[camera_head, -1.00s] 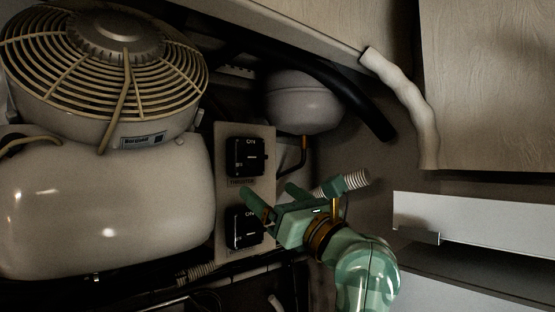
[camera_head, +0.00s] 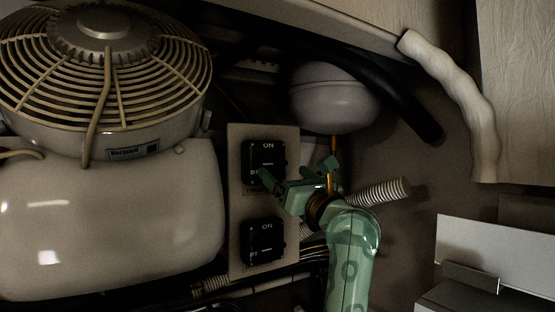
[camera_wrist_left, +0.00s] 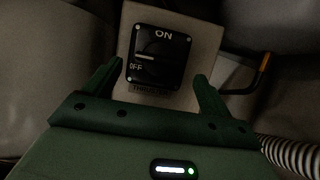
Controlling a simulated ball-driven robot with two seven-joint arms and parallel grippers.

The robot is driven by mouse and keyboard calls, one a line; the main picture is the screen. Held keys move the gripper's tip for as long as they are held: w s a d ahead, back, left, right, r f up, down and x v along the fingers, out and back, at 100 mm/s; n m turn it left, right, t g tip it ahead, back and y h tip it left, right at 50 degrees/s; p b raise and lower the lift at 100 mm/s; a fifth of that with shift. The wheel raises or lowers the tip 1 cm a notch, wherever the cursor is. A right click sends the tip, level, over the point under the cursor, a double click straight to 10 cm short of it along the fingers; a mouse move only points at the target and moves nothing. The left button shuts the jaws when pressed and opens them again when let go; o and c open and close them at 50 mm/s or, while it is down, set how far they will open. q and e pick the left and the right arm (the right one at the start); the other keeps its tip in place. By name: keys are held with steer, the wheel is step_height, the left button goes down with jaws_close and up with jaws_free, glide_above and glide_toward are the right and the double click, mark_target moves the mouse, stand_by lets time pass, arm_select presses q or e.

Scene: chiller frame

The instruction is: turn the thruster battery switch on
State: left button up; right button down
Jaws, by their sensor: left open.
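The thruster battery switch (camera_head: 264,158) is the upper of two black switches on a pale upright panel, with ON at its top. In the left wrist view the switch (camera_wrist_left: 156,58) shows OFF at lower left and a THRUSTER label beneath. A light line on its knob lies level, just above OFF. My green left gripper (camera_head: 288,178) is in front of the panel, at the lower right of this switch. In the left wrist view its open fingers (camera_wrist_left: 158,78) stand either side of the switch, with nothing between them. I cannot tell if they touch the panel. My right gripper is not in view.
A second switch (camera_head: 263,241) sits just below on the panel (camera_head: 289,222). A fan unit (camera_head: 100,75) and a large pale tank (camera_head: 110,215) fill the left. A round vessel (camera_head: 333,98), a black hose (camera_head: 395,105) and a ribbed hose (camera_head: 383,193) are near my arm.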

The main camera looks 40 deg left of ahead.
mark_target(276, 165)
arm_select(q)
steer(key=x, duration=0.4)
steer(key=shift+s+r+p, duration=0.1)
steer(key=shift+p, duration=0.3)
steer(key=shift+a, duration=0.3)
